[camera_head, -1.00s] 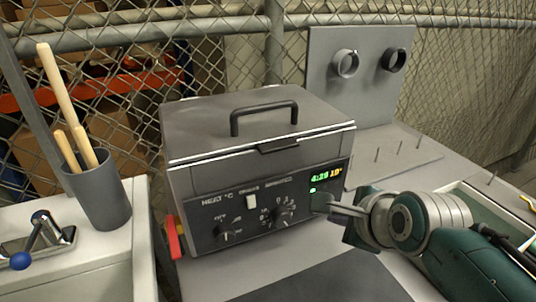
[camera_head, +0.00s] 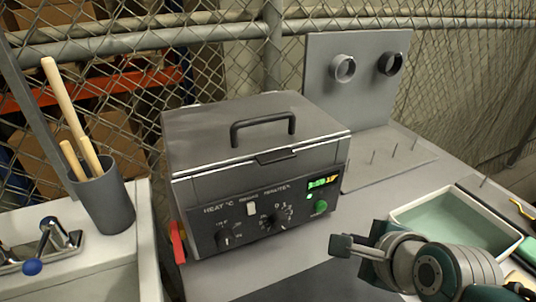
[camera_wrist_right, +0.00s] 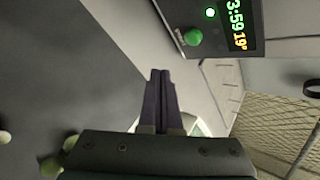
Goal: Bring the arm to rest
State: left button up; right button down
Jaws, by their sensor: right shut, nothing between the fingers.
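My right gripper (camera_head: 345,247) is shut and empty. It hangs over the counter in front of the right part of the grey tank unit (camera_head: 225,190), apart from its front panel. In the right wrist view the fingers (camera_wrist_right: 160,82) are pressed together with nothing between them. The green button (camera_head: 320,207) is uncovered and also shows in the right wrist view (camera_wrist_right: 193,37). Beside it a small green lamp (camera_wrist_right: 210,12) is lit, and the display (camera_wrist_right: 238,25) reads about 3:59 and 19°. The tank lid (camera_head: 225,135) is closed. My left gripper is out of view.
A tray (camera_head: 450,215) stands at the right, close to my right arm. A peg board (camera_head: 395,165) with thin upright pins lies behind. A grey cup (camera_head: 104,200) with wooden sticks and a sink with a tap (camera_head: 55,235) are at the left.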

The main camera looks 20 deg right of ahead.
dwell(0.4)
jog(key=shift+s+r+n, duration=0.1)
jog(key=shift+r+n, duration=0.05)
jog(key=shift+n, duration=0.25)
jog(key=s+n, duration=0.1)
jog(key=n, duration=0.1)
jog(key=s+r+n, duration=0.1)
jog(key=n, duration=0.1)
jog(key=r+n+g, duration=0.1)
jog(key=shift+s+n, duration=0.4)
jog(key=s+a+r+n+g+y, duration=0.1)
jog(key=s+a+r+n+g, duration=0.2)
jog(key=s+n, duration=0.6)
jog(key=s+a+r+n+g, duration=0.1)
jog(key=s+a+r+n, duration=0.2)
jog(key=s+r+n, duration=0.55)
notch_tip(320, 180, up, 35)
jog(key=w+n+p, duration=0.1)
jog(key=n+p, duration=0.2)
jog(key=p, duration=3.4)
jog(key=shift+w+f+p, duration=0.15)
jog(key=shift+w+p, duration=0.2)
jog(key=shift+p, duration=0.05)
